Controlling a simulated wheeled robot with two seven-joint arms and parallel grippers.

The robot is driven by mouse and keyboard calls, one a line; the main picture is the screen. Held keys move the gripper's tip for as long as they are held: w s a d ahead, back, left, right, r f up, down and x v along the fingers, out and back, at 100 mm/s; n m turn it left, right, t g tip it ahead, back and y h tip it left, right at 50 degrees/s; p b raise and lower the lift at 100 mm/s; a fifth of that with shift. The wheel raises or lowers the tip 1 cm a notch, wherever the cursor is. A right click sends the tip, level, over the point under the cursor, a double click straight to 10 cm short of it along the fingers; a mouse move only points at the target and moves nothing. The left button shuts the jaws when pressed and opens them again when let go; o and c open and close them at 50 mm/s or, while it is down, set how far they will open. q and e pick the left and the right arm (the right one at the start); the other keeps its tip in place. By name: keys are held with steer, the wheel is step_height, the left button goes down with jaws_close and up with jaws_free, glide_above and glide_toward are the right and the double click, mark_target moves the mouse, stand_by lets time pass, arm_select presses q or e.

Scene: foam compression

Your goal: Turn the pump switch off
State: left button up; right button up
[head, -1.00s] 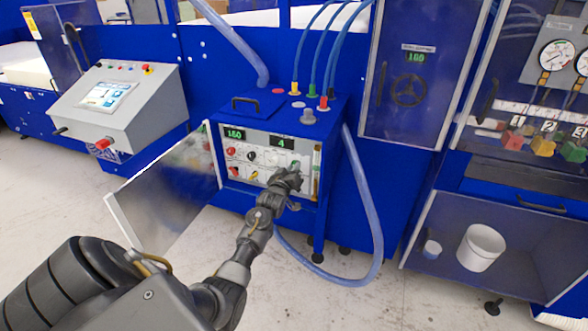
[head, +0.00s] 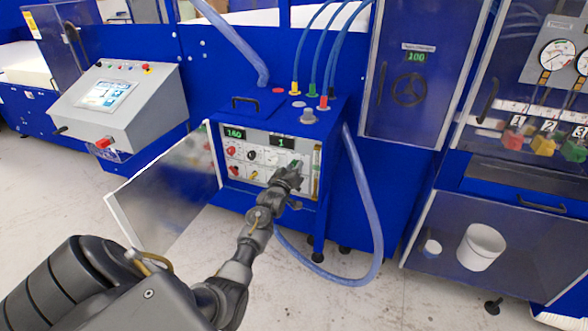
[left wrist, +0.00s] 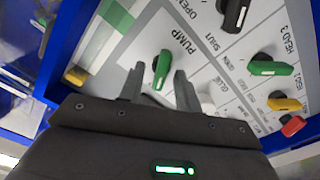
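The pump switch (left wrist: 162,70) is a green lever knob beside the PUMP lettering on the white control panel (left wrist: 205,55). Its lever stands slightly slanted in the left wrist view. My left gripper (left wrist: 160,76) is open, with one finger on each side of the switch and a gap visible to both. In the head view the left gripper (head: 290,174) is in front of the right part of the panel and hides much of the switch. My right gripper is in neither view.
The panel sits in a blue cabinet (head: 262,108) with its door (head: 165,195) swung open to the left. Other knobs are near, including a black one (left wrist: 235,14) and a green one (left wrist: 268,67). A blue hose (head: 365,190) loops down at the right.

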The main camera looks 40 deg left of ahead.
arm_select(q)
steer(key=b+v, duration=0.2)
steer(key=v, duration=0.9)
steer(key=shift+w, duration=0.1)
stand_by(0.4)
